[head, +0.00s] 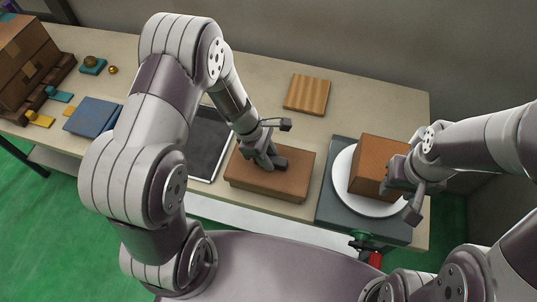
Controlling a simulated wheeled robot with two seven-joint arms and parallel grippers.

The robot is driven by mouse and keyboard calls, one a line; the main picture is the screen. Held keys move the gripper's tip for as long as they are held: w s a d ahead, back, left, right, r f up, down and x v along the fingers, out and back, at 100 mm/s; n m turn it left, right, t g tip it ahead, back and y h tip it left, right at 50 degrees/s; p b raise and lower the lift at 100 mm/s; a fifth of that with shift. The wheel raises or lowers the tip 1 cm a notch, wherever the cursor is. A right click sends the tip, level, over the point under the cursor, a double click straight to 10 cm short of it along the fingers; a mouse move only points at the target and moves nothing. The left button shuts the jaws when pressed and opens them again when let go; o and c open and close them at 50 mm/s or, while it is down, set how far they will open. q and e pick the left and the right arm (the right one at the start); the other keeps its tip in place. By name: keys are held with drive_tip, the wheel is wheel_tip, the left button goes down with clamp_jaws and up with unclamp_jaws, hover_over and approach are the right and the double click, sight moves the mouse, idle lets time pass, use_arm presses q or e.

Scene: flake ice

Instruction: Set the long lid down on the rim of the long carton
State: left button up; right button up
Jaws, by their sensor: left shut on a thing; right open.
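The long lid (295,177) is a flat brown panel in the middle of the table. My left gripper (274,162) comes down on its top and is shut on it, with the held part hidden by the fingers. The long carton (262,198) shows as a brown side wall under the lid's front edge. The lid lies level over it, but I cannot tell whether it touches the rim. My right gripper (408,190) is open at the right side of a brown box (372,165) on a white round plate; contact is unclear.
The white plate (345,190) sits on a dark grey base (328,212) at the right. A slatted wooden board (307,95) lies behind the carton, a dark tray (209,140) left of it. Blue pads (93,116) and stacked boxes (25,60) stand far left.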

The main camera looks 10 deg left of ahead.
use_arm(q)
drive_tip(key=shift+f+b, duration=0.55)
drive_tip(key=shift+f, duration=0.05)
idle(0.9)
drive_tip(key=o, duration=1.1)
drive_tip(key=shift+o, duration=0.2)
drive_tip(key=shift+p+v, duration=3.6)
drive_tip(key=shift+v, duration=0.45)
drive_tip(key=shift+d, duration=0.1)
